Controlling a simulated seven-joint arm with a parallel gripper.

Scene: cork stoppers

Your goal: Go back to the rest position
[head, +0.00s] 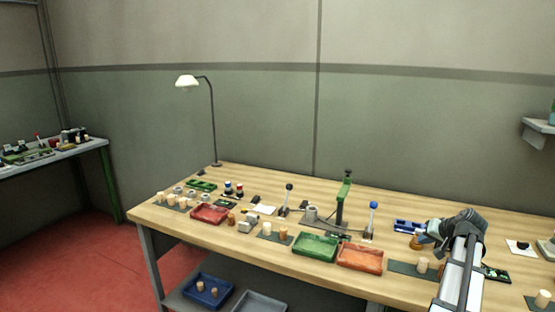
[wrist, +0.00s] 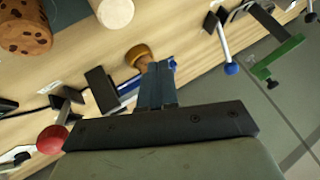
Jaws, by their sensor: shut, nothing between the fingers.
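My gripper (wrist: 157,84) is shut and empty, its two fingers pressed together in the wrist view. In the head view my arm reaches in over the right part of the workbench (head: 290,205), and the fingers are not clear there. A pale cork stopper (wrist: 113,10) stands at the top of the wrist view, with a speckled brown cork (wrist: 24,30) to its left. In the head view, a cork (head: 422,265) stands on a dark mat left of my arm, and another (head: 543,298) is at the right edge.
A green tray (head: 316,246) and an orange tray (head: 360,257) lie left of my arm. A blue-knobbed lever (head: 372,207) and a green press (head: 343,195) stand up behind them. A red-knobbed lever (wrist: 52,138) is at the lower left of the wrist view. A lamp (head: 212,120) stands at the back.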

